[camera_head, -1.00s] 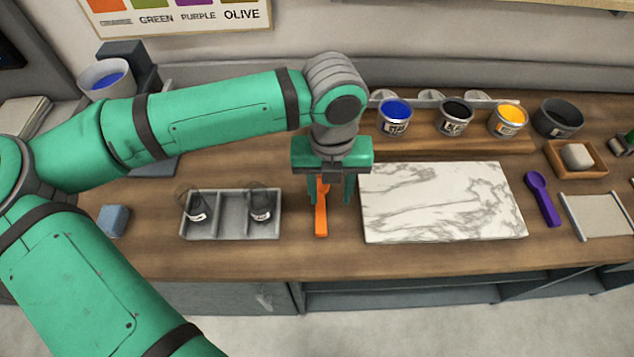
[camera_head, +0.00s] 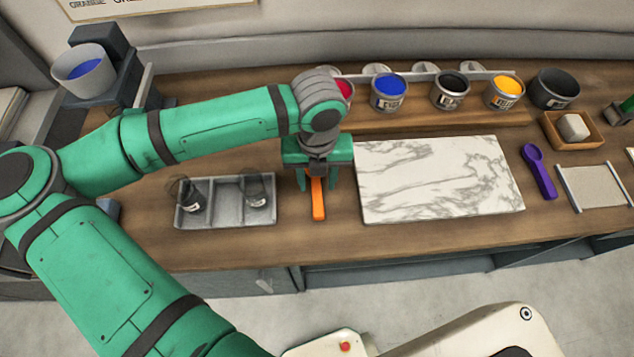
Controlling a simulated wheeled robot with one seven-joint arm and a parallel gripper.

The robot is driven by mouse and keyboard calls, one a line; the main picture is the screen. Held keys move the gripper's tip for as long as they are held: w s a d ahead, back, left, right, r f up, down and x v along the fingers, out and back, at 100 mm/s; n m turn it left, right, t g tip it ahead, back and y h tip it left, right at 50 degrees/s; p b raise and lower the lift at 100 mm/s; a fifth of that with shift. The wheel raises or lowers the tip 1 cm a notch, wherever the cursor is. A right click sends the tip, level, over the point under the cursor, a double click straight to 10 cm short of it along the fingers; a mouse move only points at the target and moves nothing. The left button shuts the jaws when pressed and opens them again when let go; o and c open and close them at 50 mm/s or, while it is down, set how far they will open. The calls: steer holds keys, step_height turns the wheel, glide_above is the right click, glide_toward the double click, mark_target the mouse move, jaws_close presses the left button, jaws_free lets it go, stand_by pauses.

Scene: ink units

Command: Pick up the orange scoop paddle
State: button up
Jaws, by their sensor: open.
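The orange scoop paddle (camera_head: 318,200) lies on the wooden bench between the grey tray and the marble slab. Its orange handle shows toward the front; its far part is hidden behind my gripper. My gripper (camera_head: 318,186) points down over the paddle, its two green fingers apart, one on each side of the orange handle. I cannot tell whether the fingers touch the paddle or the bench.
The grey tray (camera_head: 223,217) with two dark glass jars stands close left. The marble slab (camera_head: 440,180) lies close right. A purple scoop (camera_head: 539,171) lies farther right. Paint cans, one of them blue (camera_head: 389,93), stand behind. Bare wood is in front.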

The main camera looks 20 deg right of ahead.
mark_target(316, 186)
steer(key=shift+w+f, duration=0.15)
steer(key=shift+f, duration=1)
jaws_close()
steer(key=shift+r, duration=0.1)
